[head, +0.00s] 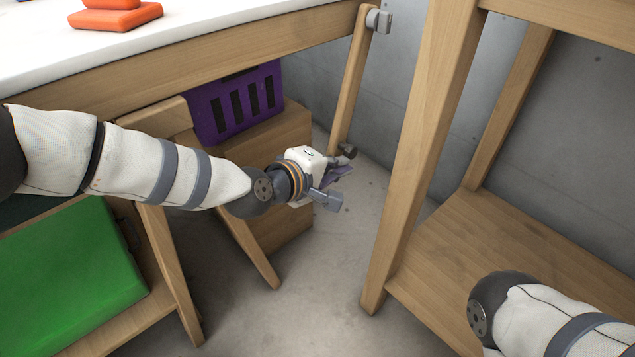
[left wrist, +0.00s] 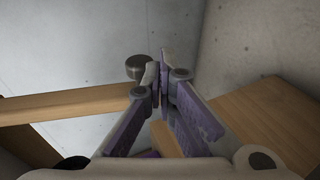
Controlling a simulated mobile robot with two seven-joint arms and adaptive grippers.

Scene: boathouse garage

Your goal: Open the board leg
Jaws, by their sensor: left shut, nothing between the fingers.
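A slanting wooden leg (head: 352,85) stands under the far right end of the white-topped board (head: 230,30), with a grey bracket near its top. I take it for the board leg. A dark round piece (head: 348,151) shows at its lower end. My left gripper (head: 338,186) is shut and empty just below that end; I cannot tell if they touch. In the left wrist view the closed fingertips (left wrist: 163,68) are at centre. A wooden bar (left wrist: 70,103) runs in from the left behind them, with a dark knob (left wrist: 138,67) beside them. My right gripper is out of view.
A purple crate (head: 236,103) sits on a wooden box (head: 285,135) under the board. A green case (head: 70,275) lies at lower left. A wooden shelf frame (head: 425,150) stands at right. Orange pieces (head: 115,16) lie on the board. Concrete floor (head: 300,310) is clear between.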

